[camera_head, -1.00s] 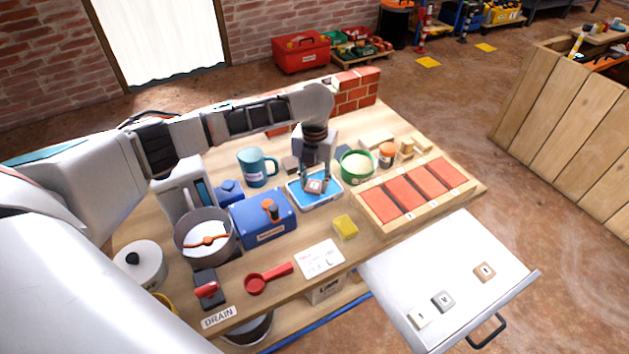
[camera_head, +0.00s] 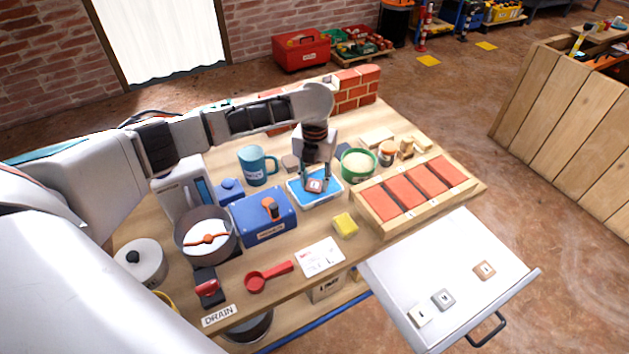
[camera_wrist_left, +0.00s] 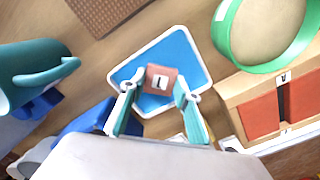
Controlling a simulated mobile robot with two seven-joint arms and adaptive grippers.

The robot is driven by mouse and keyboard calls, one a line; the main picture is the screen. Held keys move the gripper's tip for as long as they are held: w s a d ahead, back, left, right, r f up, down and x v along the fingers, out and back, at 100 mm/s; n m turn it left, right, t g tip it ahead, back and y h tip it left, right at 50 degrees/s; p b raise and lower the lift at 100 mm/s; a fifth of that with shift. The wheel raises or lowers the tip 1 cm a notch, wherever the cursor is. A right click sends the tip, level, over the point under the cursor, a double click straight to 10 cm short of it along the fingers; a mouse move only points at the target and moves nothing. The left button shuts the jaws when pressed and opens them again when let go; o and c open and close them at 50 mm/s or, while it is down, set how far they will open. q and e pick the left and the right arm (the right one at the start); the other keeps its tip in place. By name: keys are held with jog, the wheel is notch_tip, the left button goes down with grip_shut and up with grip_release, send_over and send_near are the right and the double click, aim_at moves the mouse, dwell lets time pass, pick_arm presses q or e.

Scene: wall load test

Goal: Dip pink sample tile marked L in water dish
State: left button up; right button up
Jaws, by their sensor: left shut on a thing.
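The pink sample tile (camera_head: 315,186) is held between the fingers of my left gripper (camera_head: 316,177). In the left wrist view the tile (camera_wrist_left: 161,79) shows its white label with an L. The water dish (camera_head: 300,202) is a shallow white-rimmed tray filled with blue, and it also shows in the left wrist view (camera_wrist_left: 203,82). The tile is within the dish's outline, over or in the blue water; I cannot tell whether it touches the water. My left gripper (camera_wrist_left: 158,88) points down over the dish. My right gripper is not in view.
A blue box (camera_head: 262,218) stands left of the dish, a teal mug (camera_head: 253,166) behind left, and a green-rimmed bowl (camera_head: 358,165) to the right. A wooden frame with red tiles (camera_head: 388,228) and a yellow sponge (camera_head: 345,225) are nearby. An open drawer (camera_head: 455,255) holds small labelled tiles.

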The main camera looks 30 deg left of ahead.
aim_at(315, 184)
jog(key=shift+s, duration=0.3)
pick_arm(q)
jog(key=shift+f, duration=0.1)
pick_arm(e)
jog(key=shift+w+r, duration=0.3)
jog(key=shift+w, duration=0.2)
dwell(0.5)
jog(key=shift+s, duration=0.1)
pick_arm(q)
jog(key=shift+r+p, duration=1.3)
jog(key=shift+r, duration=0.6)
jog(key=shift+r+p, duration=1.25)
jog(key=shift+r, duration=0.45)
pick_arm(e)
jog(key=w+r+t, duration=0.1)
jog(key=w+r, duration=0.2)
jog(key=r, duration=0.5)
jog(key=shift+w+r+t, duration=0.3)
